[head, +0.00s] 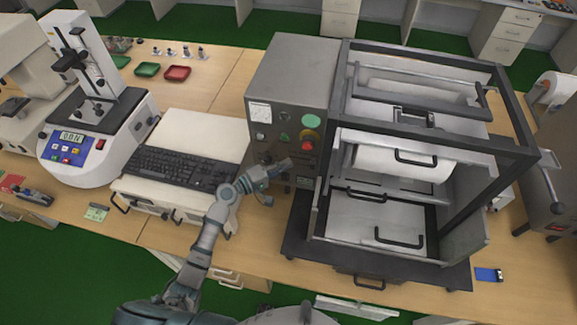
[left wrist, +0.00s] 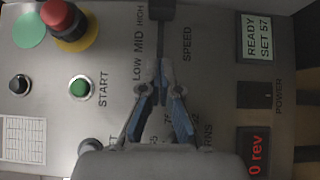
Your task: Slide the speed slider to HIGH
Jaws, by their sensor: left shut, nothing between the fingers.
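The speed slider's black knob (left wrist: 161,10) shows at the top edge of the left wrist view, level with the HIGH label (left wrist: 140,15). A dark slot or stem runs down from it past MID (left wrist: 137,42) towards LOW (left wrist: 137,72). My left gripper (left wrist: 161,68) is shut and empty, its tips in front of the panel around the LOW end, apart from the knob. I cannot tell whether the tips touch the panel. In the head view my left gripper (head: 287,163) is at the control panel and hides the slider. My right gripper is out of view.
The panel (head: 270,85) also carries a red emergency button (left wrist: 56,14) with a yellow ring, a green START button (left wrist: 79,88), a black knob (left wrist: 18,85) and a power switch (left wrist: 256,95). A framed machine (head: 340,100) stands right; a keyboard (head: 180,168) lies left.

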